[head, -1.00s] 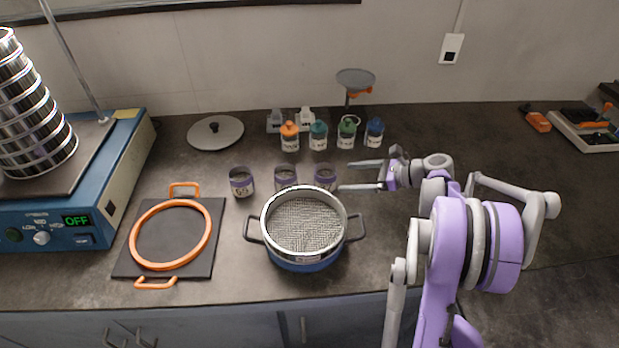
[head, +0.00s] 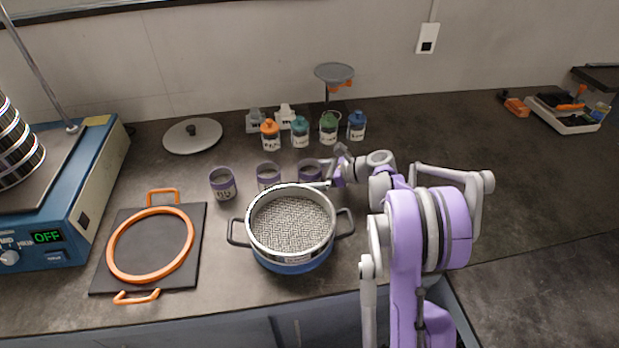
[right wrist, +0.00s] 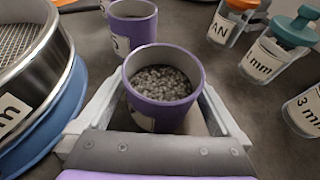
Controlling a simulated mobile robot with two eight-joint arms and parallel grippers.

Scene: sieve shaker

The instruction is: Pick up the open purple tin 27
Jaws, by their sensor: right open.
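Three open purple tins stand in a row behind the sieve pot: a left tin (head: 222,184), a middle tin (head: 268,175) and a right tin (head: 309,169). Their numbers are too small or hidden to read, so I cannot tell which is 27. My right gripper (head: 322,172) is at the right tin. In the right wrist view a purple tin (right wrist: 160,112) holding grey grains stands upright between the open fingers of my right gripper (right wrist: 163,88). Its label is mostly hidden. Another purple tin (right wrist: 131,28) stands just beyond. My left gripper is out of view.
The sieve pot (head: 290,255) stands close in front of the tins; its rim (right wrist: 50,50) is left of the gripper. Capped jars (head: 300,134) stand behind. An orange-ringed dark plate (head: 190,270) and blue shaker (head: 90,185) are left.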

